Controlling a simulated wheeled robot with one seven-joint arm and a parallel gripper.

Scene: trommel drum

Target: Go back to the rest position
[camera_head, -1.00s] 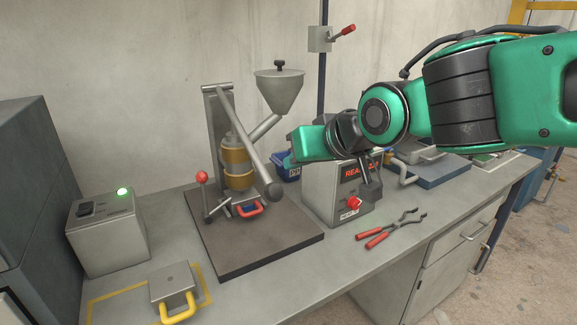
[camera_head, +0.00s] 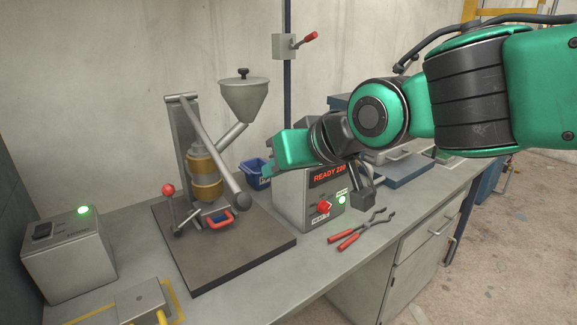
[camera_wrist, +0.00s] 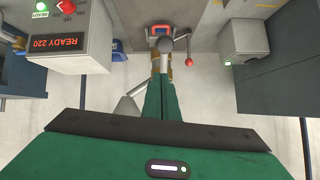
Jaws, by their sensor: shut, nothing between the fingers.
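My gripper (camera_head: 268,168) is green and shut, with nothing held. In the head view it is raised in front of the grey control box (camera_head: 293,205) and to the right of the press. In the wrist view its green fingers (camera_wrist: 165,98) lie together, pointing toward the bench. The press (camera_head: 205,175) has a brass-coloured barrel, a long lever and a hopper (camera_head: 243,99). The control box reads READY 220, with a red knob and a lit green lamp. A red-handled mould (camera_head: 217,220) sits at the foot of the press.
Red-handled pliers (camera_head: 360,231) lie on the bench (camera_head: 306,273) near its front edge. A grey box with a green lamp (camera_head: 68,250) stands at left, beside a grey block (camera_head: 141,300). A blue bin (camera_head: 258,174) stands behind.

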